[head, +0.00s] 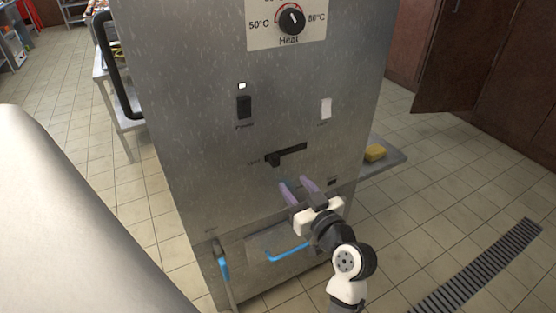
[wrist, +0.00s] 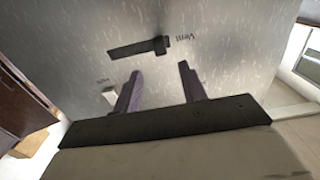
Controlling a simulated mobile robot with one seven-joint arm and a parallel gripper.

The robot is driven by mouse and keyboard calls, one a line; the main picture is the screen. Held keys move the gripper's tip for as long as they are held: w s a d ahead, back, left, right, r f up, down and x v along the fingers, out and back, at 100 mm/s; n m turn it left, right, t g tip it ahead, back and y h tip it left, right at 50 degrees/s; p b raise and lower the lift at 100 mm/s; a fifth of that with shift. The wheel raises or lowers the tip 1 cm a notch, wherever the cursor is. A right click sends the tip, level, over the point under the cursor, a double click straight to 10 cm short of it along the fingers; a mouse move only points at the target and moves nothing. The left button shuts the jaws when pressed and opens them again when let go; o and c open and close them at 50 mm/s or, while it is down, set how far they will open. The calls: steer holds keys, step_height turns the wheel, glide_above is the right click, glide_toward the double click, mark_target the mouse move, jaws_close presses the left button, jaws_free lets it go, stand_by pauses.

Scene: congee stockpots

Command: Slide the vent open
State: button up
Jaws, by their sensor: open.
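The vent is a dark horizontal slot (head: 291,153) on the front of the steel cabinet, with a small black slider knob (head: 274,159) at its left end in the head view. The wrist view shows the picture turned over, with the slot (wrist: 128,50) and the knob (wrist: 161,45) near the "Vent" label. My gripper (head: 298,182) is open and empty, just below the slot in the head view. Its two purple fingers (wrist: 160,78) point at the panel, and the knob lies beyond their tips. No contact with the knob shows.
Above the slot are a black switch (head: 244,107), a white switch (head: 325,108) and the heat dial (head: 291,20). Below are a drawer with a blue handle (head: 288,254) and another blue-marked handle (head: 223,267). A yellow sponge (head: 375,152) lies on a side shelf at right.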

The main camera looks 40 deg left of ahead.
mark_target(277, 162)
steer(key=p+x, duration=0.2)
steer(key=x, duration=0.7)
steer(key=shift+w+a+p, duration=0.15)
steer(key=shift+a+p, duration=0.2)
steer(key=shift+p, duration=0.05)
steer(key=shift+c, duration=0.3)
jaws_close()
